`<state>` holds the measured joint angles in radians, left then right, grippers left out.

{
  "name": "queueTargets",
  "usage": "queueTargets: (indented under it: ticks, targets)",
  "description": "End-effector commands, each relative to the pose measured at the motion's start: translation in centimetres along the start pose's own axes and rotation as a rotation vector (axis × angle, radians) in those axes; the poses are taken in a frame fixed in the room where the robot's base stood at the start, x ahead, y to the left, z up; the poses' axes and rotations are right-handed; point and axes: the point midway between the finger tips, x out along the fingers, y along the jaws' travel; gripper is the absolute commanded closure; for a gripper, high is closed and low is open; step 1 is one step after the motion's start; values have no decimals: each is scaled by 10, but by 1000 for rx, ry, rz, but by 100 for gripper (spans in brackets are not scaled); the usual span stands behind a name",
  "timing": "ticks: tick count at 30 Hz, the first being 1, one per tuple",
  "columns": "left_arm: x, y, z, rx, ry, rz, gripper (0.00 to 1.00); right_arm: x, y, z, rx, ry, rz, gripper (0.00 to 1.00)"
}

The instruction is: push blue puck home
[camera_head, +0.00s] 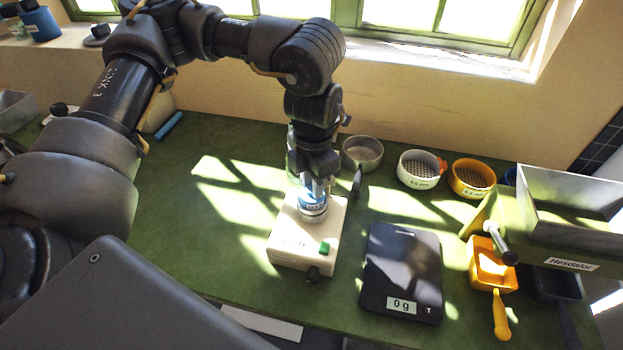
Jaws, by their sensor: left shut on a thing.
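My left gripper (314,188) reaches down from the upper left over a cream device (288,245) on the green table. It is shut on a blue-and-white cylindrical piece (312,203) with a metallic lower rim. This piece is at the rear of the cream device's top, and I cannot tell whether it is fully seated. The fingers hide part of it. No other plainly puck-shaped blue thing is visible. The device has a green button (324,247) near its front right. My right gripper is not in view.
A black scale (400,270) reading 0 g lies to the right. Behind are a metal bowl (362,153), a white sieve (418,170) and a yellow sieve (472,178). A yellow scoop (491,268) and a metal bin (565,205) stand at right. Table left of the device is clear.

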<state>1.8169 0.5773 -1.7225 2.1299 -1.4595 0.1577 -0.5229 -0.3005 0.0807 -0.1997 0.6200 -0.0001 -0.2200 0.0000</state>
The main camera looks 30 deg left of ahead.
Motion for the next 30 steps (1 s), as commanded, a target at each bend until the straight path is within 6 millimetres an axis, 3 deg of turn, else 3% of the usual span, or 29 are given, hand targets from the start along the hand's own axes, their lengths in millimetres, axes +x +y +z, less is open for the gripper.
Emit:
queueTargets:
  ticks: [30]
  targets:
    - [32,0,0,0,0,0,97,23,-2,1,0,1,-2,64]
